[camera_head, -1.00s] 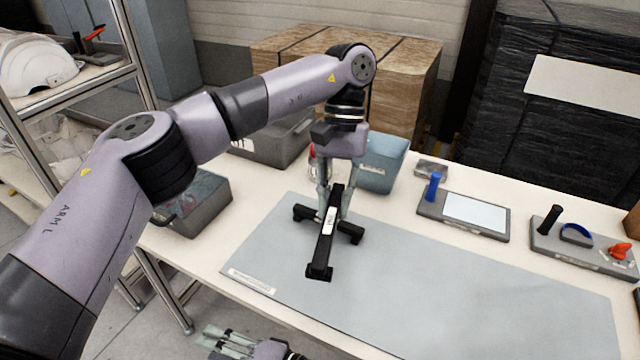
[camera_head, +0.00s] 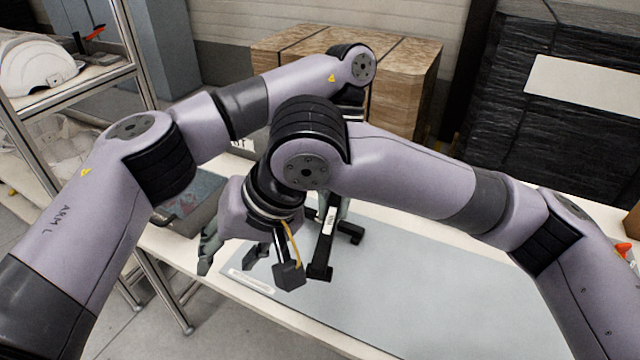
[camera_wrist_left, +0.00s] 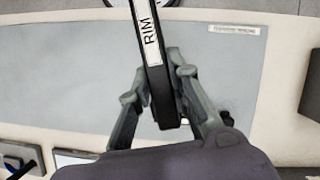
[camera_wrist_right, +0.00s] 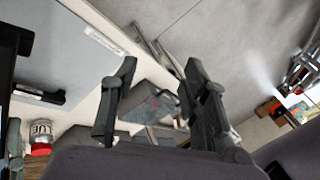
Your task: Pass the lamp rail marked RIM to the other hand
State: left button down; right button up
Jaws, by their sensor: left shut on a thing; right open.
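The black lamp rail (camera_head: 324,245) hangs slanted over the mat. Its white label reads RIM in the left wrist view (camera_wrist_left: 150,40). My left gripper (camera_wrist_left: 154,80) is shut on the rail near one end; in the head view it is mostly hidden behind my right arm. My right gripper (camera_head: 232,258) is open and empty, left of the rail's near end and apart from it. Its spread fingers show in the right wrist view (camera_wrist_right: 157,75). A dark bar at that view's left edge looks like the rail.
The grey mat (camera_head: 430,290) covers the table. A dark bar end (camera_head: 352,236) shows behind the rail; I cannot tell whether it is separate. A grey bin (camera_head: 190,205) stands left. A red-and-white can (camera_wrist_right: 40,138) shows in the right wrist view. My right arm hides much of the table.

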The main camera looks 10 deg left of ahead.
aim_at(326, 227)
jog(key=w+d+r+m+t+h, duration=0.4)
jog(key=d+r+m+h, duration=0.15)
jog(key=d+r, duration=0.5)
jog(key=shift+n+h, duration=0.25)
jog(key=shift+h, duration=0.2)
jog(key=x, duration=0.8)
jog(key=d+x, duration=0.1)
jog(key=x, duration=0.4)
jog(key=shift+s+f, duration=0.1)
jog(key=shift+s, duration=0.05)
grip_shut()
pick_arm(q)
jog(key=c, duration=1.4)
grip_release()
jog(key=shift+r, duration=0.15)
